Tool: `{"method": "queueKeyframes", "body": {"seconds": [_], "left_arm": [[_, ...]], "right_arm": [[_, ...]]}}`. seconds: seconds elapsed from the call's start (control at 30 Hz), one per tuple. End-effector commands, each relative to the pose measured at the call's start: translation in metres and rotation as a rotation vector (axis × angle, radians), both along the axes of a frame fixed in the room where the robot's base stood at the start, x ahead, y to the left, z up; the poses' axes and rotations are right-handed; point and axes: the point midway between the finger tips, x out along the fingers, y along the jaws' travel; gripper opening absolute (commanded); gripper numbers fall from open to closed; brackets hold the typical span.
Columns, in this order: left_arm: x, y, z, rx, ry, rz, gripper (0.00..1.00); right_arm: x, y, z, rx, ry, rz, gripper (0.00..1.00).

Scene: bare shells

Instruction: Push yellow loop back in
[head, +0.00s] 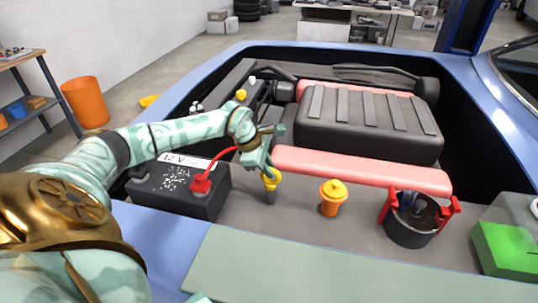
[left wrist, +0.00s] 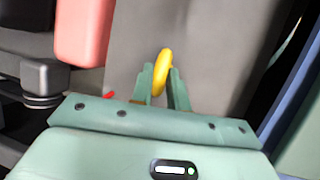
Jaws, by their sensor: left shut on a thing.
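The yellow loop (head: 273,178) is at the top of a short grey tube (head: 270,196) in the engine bay, right of the battery. My left gripper (head: 268,170) is shut on the loop from above. In the left wrist view the yellow loop (left wrist: 163,70) stands up between the two green fingers of my left gripper (left wrist: 164,88). How far the loop's lower end sits in the tube is hidden by the fingers and the loop itself. My right gripper is not in view.
Left of the loop is a black battery (head: 180,185) with a red clamp and cable (head: 201,184). To the right are an orange-yellow cap (head: 333,197) and a dark round pot with red handles (head: 411,220). A pink bar (head: 360,170) and black engine cover (head: 368,125) lie behind.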

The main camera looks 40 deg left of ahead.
Motion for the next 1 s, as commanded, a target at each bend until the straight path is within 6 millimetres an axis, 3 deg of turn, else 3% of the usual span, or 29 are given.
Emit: {"method": "queueKeyframes", "body": {"seconds": [0.23,0.27,0.3,0.33,0.67,0.77,1.0], "left_arm": [[-0.003,-0.001,-0.004,-0.001,0.013,0.001,0.0],[-0.003,-0.001,-0.004,-0.001,0.013,0.001,0.25],[-0.003,-0.001,-0.004,-0.001,0.013,0.001,0.36],[-0.003,-0.001,-0.004,-0.002,0.013,0.0,0.38],[-0.003,0.001,0.002,0.0,0.007,0.0,0.38],[-0.007,0.004,0.015,0.0,0.006,0.001,0.38],[-0.029,0.019,0.072,0.003,0.006,0.001,0.38]], "right_arm": [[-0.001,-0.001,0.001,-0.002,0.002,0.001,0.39],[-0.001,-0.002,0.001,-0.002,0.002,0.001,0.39],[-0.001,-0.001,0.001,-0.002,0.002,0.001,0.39],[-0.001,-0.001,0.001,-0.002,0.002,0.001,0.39],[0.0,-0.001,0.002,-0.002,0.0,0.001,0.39],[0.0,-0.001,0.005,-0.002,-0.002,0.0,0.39],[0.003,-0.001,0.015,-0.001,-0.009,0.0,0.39]]}}
